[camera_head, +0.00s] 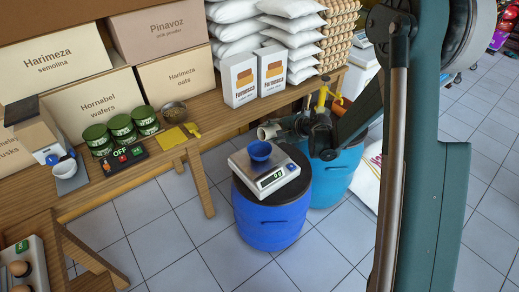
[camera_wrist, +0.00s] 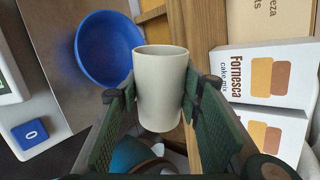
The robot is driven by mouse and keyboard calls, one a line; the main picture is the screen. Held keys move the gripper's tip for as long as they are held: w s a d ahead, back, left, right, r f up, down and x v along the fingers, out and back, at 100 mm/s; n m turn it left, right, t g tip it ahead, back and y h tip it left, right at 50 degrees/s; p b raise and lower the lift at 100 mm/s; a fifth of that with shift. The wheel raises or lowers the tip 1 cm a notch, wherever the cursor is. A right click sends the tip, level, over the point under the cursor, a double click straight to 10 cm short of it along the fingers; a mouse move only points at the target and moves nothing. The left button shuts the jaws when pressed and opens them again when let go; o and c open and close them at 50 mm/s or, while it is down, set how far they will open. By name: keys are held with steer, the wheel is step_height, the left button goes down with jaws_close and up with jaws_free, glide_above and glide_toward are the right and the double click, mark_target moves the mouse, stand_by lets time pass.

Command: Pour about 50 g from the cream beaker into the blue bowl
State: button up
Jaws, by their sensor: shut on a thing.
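The cream beaker (camera_wrist: 160,88) is held between the two fingers of my gripper (camera_wrist: 157,98) in the wrist view. In the head view the beaker (camera_head: 266,132) looks tilted well over, its mouth toward the left, just above and behind the blue bowl. Its contents cannot be made out. The blue bowl (camera_wrist: 100,45) lies beyond the beaker's rim at upper left in the wrist view and looks empty. In the head view the bowl (camera_head: 260,151) stands on a scale (camera_head: 247,172); its small digits are hard to read. My gripper (camera_head: 297,127) is apart from the bowl.
The scale stands on a blue barrel (camera_head: 270,228) with a dark lid. Another blue barrel (camera_head: 335,180) is behind. White Fornesca boxes (camera_head: 238,80) stand on the wooden bench (camera_head: 205,112); the boxes (camera_wrist: 264,72) are close on the right in the wrist view. Tiled floor in front is clear.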

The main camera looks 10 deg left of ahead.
steer(key=shift+a+f+b, duration=0.15)
steer(key=shift+f+b, duration=0.1)
steer(key=shift+b, duration=0.05)
stand_by(0.6)
steer(key=shift+s+a+r+n+t+h, duration=0.2)
steer(key=shift+r+n+t+h, duration=0.2)
steer(key=shift+n+t+h, duration=0.25)
stand_by(1.0)
steer(key=shift+s+f+n+t+h+b, duration=0.2)
steer(key=shift+f+n+t+h+b, duration=0.2)
steer(key=shift+b, duration=0.5)
stand_by(1.0)
steer(key=shift+s+a+r+t+h, duration=0.1)
steer(key=shift+a+t+h, duration=0.1)
steer(key=shift+t+h, duration=0.05)
stand_by(1.6)
steer(key=shift+w+d, duration=0.2)
steer(key=shift+d, duration=0.05)
steer(key=shift+w+d+r+m+g+y+p, duration=0.15)
steer(key=shift+r+m+g+y+p, duration=0.4)
steer(key=shift+p, duration=0.35)
steer(key=shift+f+m+g+y, duration=0.3)
steer(key=shift+f+g+y, duration=0.25)
steer(key=shift+f, duration=0.1)
steer(key=shift+w, duration=0.1)
